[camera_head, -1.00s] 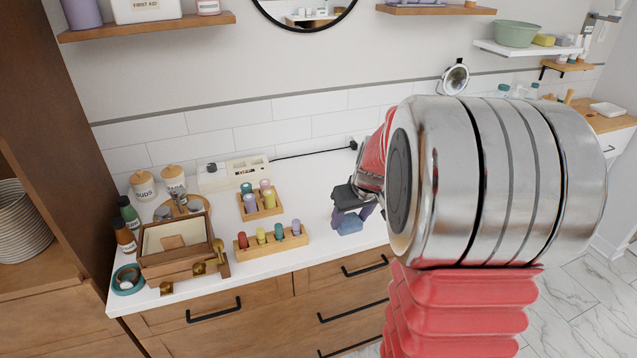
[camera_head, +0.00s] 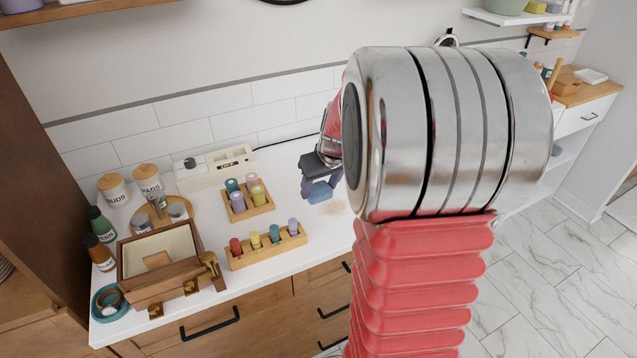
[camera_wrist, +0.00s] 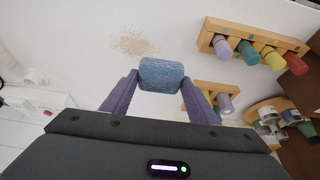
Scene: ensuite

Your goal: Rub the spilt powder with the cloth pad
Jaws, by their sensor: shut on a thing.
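The blue cloth pad (camera_wrist: 161,75) is held between the two purple fingers of my gripper (camera_wrist: 160,88). In the head view the pad (camera_head: 319,193) and my gripper (camera_head: 321,183) are over the white counter, right of the bottle racks. The spilt powder (camera_wrist: 134,44) is a thin tan patch on the counter, just beyond the pad and slightly left in the wrist view. In the head view the powder (camera_head: 338,207) lies right of and nearer than the pad, partly beside my arm. I cannot tell whether the pad touches the counter.
A wooden rack of several small bottles (camera_head: 266,249) and a smaller rack (camera_head: 249,205) stand left of the pad. A wooden box (camera_head: 160,262) and jars (camera_head: 113,188) are farther left. A white switch box (camera_head: 216,163) stands by the wall.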

